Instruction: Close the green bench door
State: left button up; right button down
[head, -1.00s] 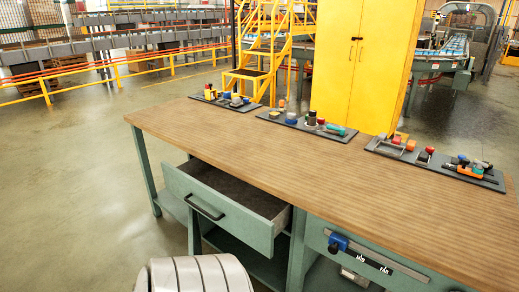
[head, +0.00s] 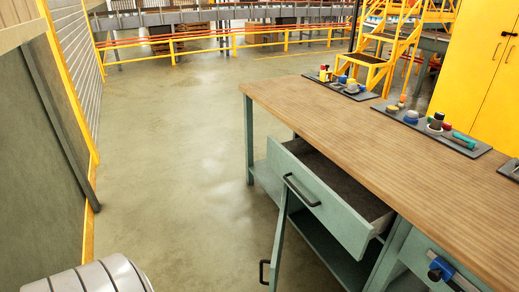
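The green bench door (head: 279,240) stands open below the drawer, swung out from the bench front and seen almost edge-on. Its black handle (head: 264,272) shows near the bottom of the view. The lower part of the door is cut off by the picture edge. The green drawer (head: 330,205) above it is pulled out and empty, with a black bar handle (head: 300,190). The bench (head: 400,130) has a brown wooden top and green legs. Neither of my grippers is in view.
Tool trays (head: 430,125) lie along the back of the bench top. A yellow cabinet (head: 485,80) and yellow stairs (head: 390,45) stand behind.

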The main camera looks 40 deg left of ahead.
aim_at(275, 263)
jog(key=u, duration=1.1)
